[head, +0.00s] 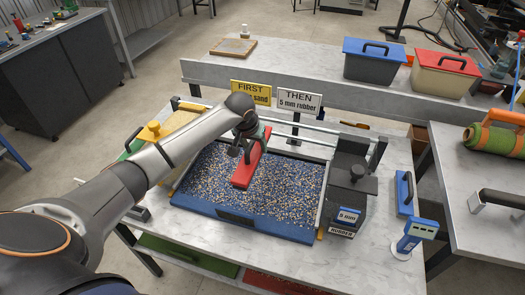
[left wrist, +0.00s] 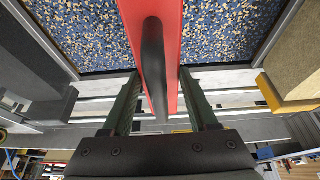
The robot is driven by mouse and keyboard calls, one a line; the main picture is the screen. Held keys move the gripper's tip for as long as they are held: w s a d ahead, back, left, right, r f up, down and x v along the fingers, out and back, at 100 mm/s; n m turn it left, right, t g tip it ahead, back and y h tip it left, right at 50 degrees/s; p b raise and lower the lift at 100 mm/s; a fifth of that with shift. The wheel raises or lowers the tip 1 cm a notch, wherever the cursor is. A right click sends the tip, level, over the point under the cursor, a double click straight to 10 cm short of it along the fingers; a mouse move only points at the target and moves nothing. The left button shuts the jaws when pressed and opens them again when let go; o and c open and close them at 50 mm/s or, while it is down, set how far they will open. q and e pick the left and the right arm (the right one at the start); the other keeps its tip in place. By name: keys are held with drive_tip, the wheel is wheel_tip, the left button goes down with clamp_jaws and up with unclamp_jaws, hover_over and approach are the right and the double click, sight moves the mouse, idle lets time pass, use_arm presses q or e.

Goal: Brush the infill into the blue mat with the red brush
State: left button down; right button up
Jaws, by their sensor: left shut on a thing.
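The blue mat (head: 232,217) lies on the table in front of me, inside a frame with rails. Tan and dark infill granules (head: 290,195) cover most of its top; blue shows between them, also in the left wrist view (left wrist: 230,25). My left gripper (head: 250,133) is shut on the black handle (left wrist: 153,60) of the red brush (head: 243,172). The brush lies lengthwise over the middle of the mat, at or just above the granules. I cannot tell if its underside touches them. My right gripper is not in view.
Signs reading FIRST (head: 250,93) and THEN 5 mm rubber (head: 299,100) stand behind the mat. A dark rubber hopper (head: 350,185) stands at its right. Blue-lidded (head: 373,62) and red-lidded (head: 443,76) bins stand at the back right.

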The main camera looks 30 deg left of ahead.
use_arm(q)
drive_tip(key=shift+w+a+f, duration=0.15)
drive_tip(key=shift+w+f, duration=0.05)
drive_tip(key=shift+w, duration=0.1)
drive_tip(key=shift+s+f, duration=0.1)
drive_tip(key=shift+f, duration=0.55)
wheel_tip(320, 180, down, 5)
drive_tip(key=b, duration=0.3)
drive_tip(key=shift+f+b, duration=0.1)
drive_tip(key=shift+b, duration=0.3)
drive_tip(key=shift+f, duration=0.15)
drive_tip(key=shift+r+p, duration=0.2)
drive_tip(key=shift+p, duration=0.25)
drive_tip(key=shift+f, duration=0.1)
